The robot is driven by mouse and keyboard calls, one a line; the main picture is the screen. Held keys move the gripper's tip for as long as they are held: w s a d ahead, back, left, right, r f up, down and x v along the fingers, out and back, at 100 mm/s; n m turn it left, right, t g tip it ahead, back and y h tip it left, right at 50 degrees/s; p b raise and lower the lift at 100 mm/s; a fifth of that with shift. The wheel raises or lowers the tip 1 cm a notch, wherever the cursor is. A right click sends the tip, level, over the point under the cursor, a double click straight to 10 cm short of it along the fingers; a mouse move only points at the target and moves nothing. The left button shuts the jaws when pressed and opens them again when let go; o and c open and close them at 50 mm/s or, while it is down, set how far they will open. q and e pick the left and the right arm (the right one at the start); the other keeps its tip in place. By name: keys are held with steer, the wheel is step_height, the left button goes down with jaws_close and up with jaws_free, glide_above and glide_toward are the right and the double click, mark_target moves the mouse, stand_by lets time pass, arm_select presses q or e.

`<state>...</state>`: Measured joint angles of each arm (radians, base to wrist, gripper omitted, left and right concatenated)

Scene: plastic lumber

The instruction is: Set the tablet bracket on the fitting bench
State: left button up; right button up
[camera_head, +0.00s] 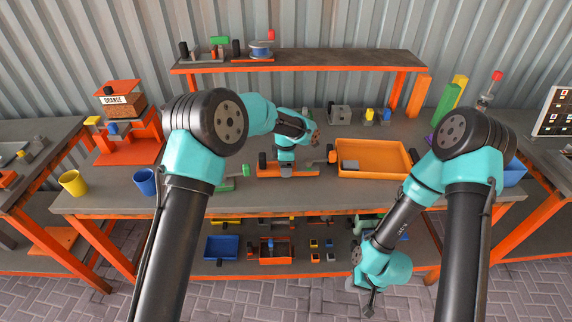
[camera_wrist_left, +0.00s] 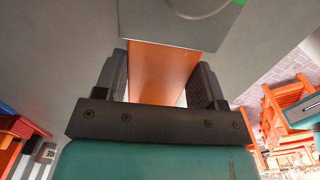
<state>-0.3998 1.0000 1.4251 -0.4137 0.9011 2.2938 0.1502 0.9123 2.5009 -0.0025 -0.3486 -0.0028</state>
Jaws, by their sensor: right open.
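The fitting bench, taken to be the grey-topped bench with orange edges (camera_head: 330,199), spans the middle of the head view. My left gripper (camera_head: 285,158) points down over an orange piece (camera_head: 300,171) with dark knobs on the bench. In the left wrist view, the two dark fingers of my left gripper (camera_wrist_left: 156,88) stand wide apart with an orange strip (camera_wrist_left: 158,72) between them; I cannot tell whether they press on it. A grey block (camera_wrist_left: 215,25) covers its far end. I cannot tell which piece is the tablet bracket. My right gripper (camera_head: 371,304) hangs low before the bench, open.
An orange tray (camera_head: 385,147) lies right of my left gripper. A raised shelf (camera_head: 330,61) runs behind. Yellow (camera_head: 73,183) and blue (camera_head: 144,181) cups stand at the left, near an orange stand (camera_head: 130,150). A blue bin (camera_head: 222,247) sits on the lower shelf.

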arm_select(q)
steer(key=o, duration=0.5)
steer(key=shift+c, duration=0.2)
step_height(320, 180, up, 13)
stand_by(0.4)
steer(key=shift+r, duration=0.1)
